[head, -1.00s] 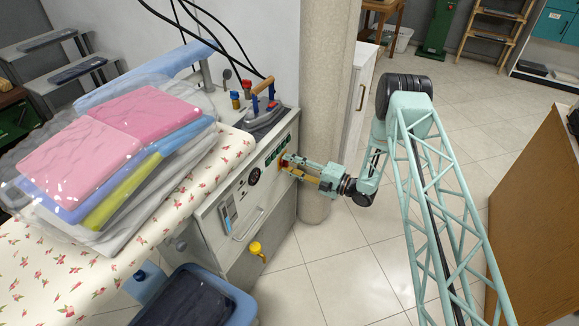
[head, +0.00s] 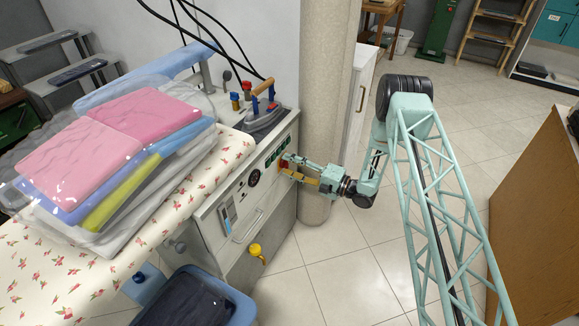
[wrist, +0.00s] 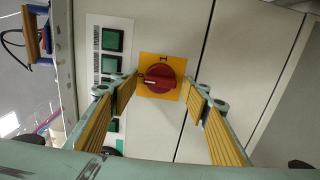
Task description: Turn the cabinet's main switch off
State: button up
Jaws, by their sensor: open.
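The main switch is a red rotary knob (wrist: 160,78) on a yellow plate (wrist: 178,62) on the cabinet front. In the wrist view its pale pointer mark faces left, and a "1" mark shows above the knob. My gripper (wrist: 165,88) is open, with one yellow-padded finger on each side of the knob, apart from it in the picture. Whether the fingertips touch the panel I cannot tell. In the head view my gripper (head: 286,164) is at the front of the grey cabinet (head: 276,199), and its fingers mostly hide the switch.
Green square buttons (wrist: 112,40) sit in a column left of the switch. An iron (head: 262,117) stands on the cabinet top. A yellow-handled valve (head: 256,250) sticks out lower down. A pillar (head: 325,90) stands close behind my gripper.

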jog(key=shift+d, duration=0.1)
jog(key=v, duration=1.2)
dwell(0.4)
dwell(0.5)
